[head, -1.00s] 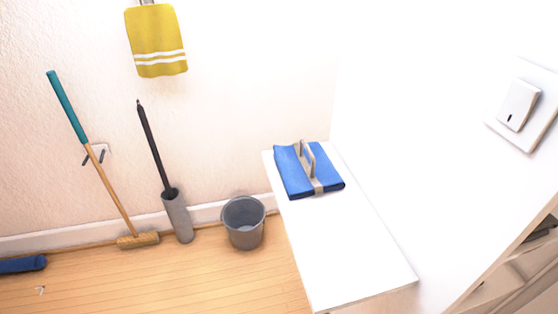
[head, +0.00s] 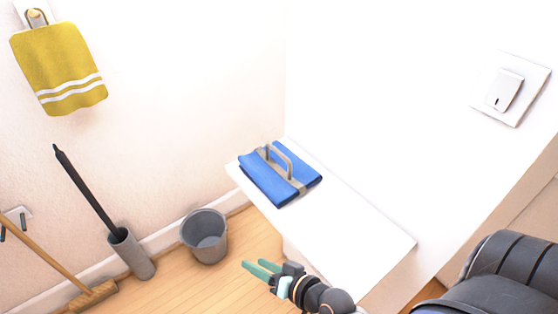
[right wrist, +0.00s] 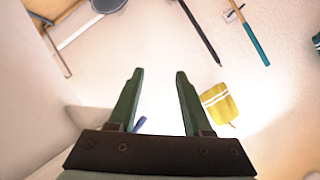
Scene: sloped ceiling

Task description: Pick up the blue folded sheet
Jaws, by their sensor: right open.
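The blue folded sheet (head: 270,188) lies on a white shelf (head: 340,225) against the wall in the head view. A grey band with an upright loop handle (head: 282,162) runs across its middle. My right gripper (head: 262,268) is open and empty, in front of the shelf's near left edge and apart from the sheet. In the right wrist view its two green fingers (right wrist: 155,95) stand wide apart with nothing between them. A small blue bit (right wrist: 139,124) shows beyond the left finger; I cannot tell for sure what it is. My left gripper is not in view.
A grey bucket (head: 206,248) stands on the wooden floor left of the shelf. A black-handled brush in a grey holder (head: 132,258) and a broom (head: 60,270) stand further left. A yellow towel (head: 60,70) hangs on the wall. A white switch (head: 506,90) is at right.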

